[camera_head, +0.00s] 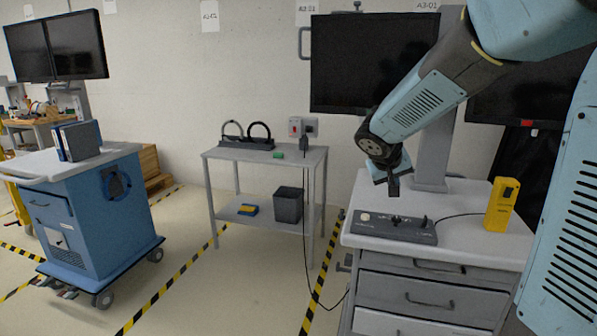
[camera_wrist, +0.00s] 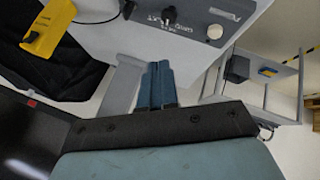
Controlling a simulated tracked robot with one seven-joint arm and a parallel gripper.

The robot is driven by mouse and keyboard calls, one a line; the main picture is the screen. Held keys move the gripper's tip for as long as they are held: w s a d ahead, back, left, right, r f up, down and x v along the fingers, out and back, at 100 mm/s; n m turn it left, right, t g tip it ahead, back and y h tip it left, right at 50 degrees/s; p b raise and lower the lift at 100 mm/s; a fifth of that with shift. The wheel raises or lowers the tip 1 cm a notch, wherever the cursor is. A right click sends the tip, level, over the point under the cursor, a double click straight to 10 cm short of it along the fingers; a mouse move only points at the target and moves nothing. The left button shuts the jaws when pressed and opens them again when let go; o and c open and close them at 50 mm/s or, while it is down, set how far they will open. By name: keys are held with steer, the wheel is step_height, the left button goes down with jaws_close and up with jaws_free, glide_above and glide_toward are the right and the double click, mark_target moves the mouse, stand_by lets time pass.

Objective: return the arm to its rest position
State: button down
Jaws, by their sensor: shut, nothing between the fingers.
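My arm reaches in from the right of the head view and bends down over the grey drawer cart (camera_head: 440,285). My gripper (camera_head: 393,190) hangs above the back of the dark control box (camera_head: 395,228) on that cart, apart from it as far as I can tell. In the wrist view my gripper (camera_wrist: 159,66) shows two blue fingers side by side, shut with nothing between them. The control box (camera_wrist: 185,20) with knobs and a white button is at the top of the wrist view.
A yellow device (camera_head: 502,204) stands on the cart's right side. Monitors (camera_head: 372,62) rise behind my arm. A grey table (camera_head: 265,152) with a black bin (camera_head: 288,205) stands in the middle, a blue cart (camera_head: 95,225) at left. Floor between them is clear.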

steer(key=s+a+r+y, duration=0.1)
steer(key=s+r+y, duration=0.1)
steer(key=s, duration=1.1)
steer(key=s+a+r+y, duration=0.1)
steer(key=s+r+y, duration=0.1)
steer(key=s, duration=1.1)
steer(key=shift+s+a+r+g+y, duration=0.15)
steer(key=shift+s+r+g+y, duration=0.15)
steer(key=shift+s+r+y, duration=0.1)
